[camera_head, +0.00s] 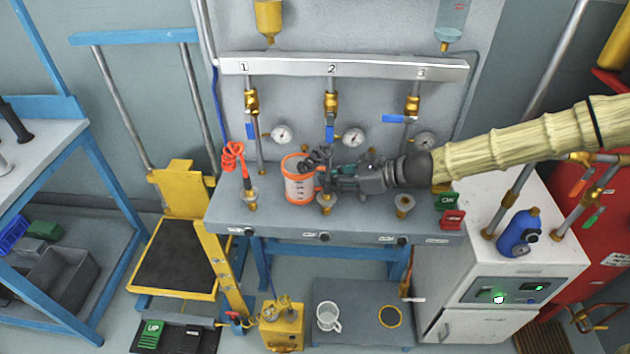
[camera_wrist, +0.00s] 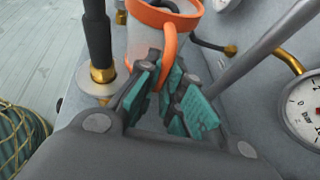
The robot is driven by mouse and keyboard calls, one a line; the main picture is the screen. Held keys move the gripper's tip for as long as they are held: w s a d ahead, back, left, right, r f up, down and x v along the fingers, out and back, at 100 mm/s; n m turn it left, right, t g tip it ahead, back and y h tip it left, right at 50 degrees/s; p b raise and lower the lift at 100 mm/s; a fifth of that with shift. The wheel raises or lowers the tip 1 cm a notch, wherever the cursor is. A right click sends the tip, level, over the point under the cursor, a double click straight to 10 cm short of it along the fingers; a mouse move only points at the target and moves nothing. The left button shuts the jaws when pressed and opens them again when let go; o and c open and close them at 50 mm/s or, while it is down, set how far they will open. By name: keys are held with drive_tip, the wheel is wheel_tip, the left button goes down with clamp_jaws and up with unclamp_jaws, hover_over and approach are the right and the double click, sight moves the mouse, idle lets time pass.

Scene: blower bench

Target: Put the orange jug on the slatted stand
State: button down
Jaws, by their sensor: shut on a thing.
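The orange jug (camera_head: 298,188), pale-bodied with orange rim, base and handle, is upright at the bench's back, left of outlet 2. In the wrist view the jug (camera_wrist: 143,42) is at the top, its bottom hidden by my fingers. My gripper (camera_head: 338,172) reaches in from the right. In the wrist view my gripper (camera_wrist: 168,98) has its teal finger pads closed around the orange handle. I cannot tell whether the jug touches the bench. A brown slatted surface (camera_head: 541,338), apparently the slatted stand, is low at the bottom right, partly cut off.
A white cabinet (camera_head: 500,250) with a blue bottle (camera_head: 518,232) stands right. A low table (camera_head: 358,330) holds a white mug (camera_head: 327,317).

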drive_tip(key=shift+r, duration=0.1)
wheel_tip(320, 180, up, 28)
drive_tip(key=shift+f, duration=0.1)
idle(0.6)
drive_tip(key=shift+d, duration=0.1)
